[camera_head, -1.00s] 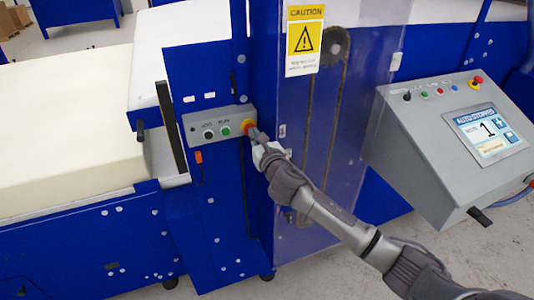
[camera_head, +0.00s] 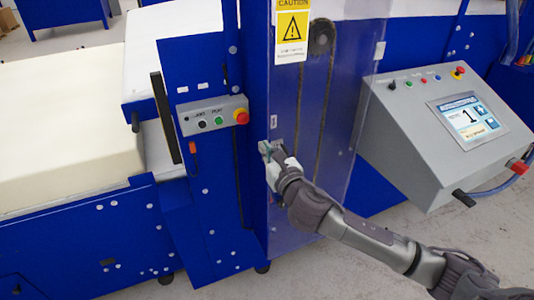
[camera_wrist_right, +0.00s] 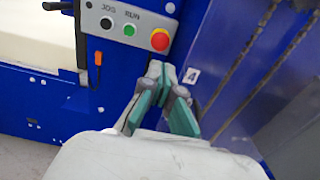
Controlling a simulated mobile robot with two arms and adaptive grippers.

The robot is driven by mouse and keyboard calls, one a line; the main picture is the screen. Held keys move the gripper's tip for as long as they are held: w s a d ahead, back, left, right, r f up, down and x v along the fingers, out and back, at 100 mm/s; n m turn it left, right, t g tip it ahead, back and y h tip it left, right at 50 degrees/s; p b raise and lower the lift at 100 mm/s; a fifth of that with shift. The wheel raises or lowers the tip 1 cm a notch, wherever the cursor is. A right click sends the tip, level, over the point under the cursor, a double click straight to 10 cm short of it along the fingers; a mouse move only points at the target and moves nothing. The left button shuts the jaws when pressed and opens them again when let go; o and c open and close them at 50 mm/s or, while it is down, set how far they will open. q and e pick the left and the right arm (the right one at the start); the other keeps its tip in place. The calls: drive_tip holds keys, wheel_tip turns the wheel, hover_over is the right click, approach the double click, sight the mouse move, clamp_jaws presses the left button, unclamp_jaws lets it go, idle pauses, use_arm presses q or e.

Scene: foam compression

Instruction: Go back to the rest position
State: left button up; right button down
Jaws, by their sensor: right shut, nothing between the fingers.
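My right gripper (camera_head: 268,148) is shut and empty in the head view, in front of the blue machine, a little below and to the right of the small grey button panel (camera_head: 212,116). Its fingers also show in the right wrist view (camera_wrist_right: 160,72), closed together just below the red emergency button (camera_wrist_right: 159,39) and apart from it. The panel carries a white-ringed black button and a green button, marked JOG and RUN. My left gripper is not in view.
A cream foam block (camera_head: 65,135) lies on the machine at the left. A clear guard panel (camera_head: 330,110) with a caution sign (camera_head: 292,30) stands behind my right arm. A grey console (camera_head: 445,130) with a screen is at the right. Grey floor (camera_head: 450,235) is open below.

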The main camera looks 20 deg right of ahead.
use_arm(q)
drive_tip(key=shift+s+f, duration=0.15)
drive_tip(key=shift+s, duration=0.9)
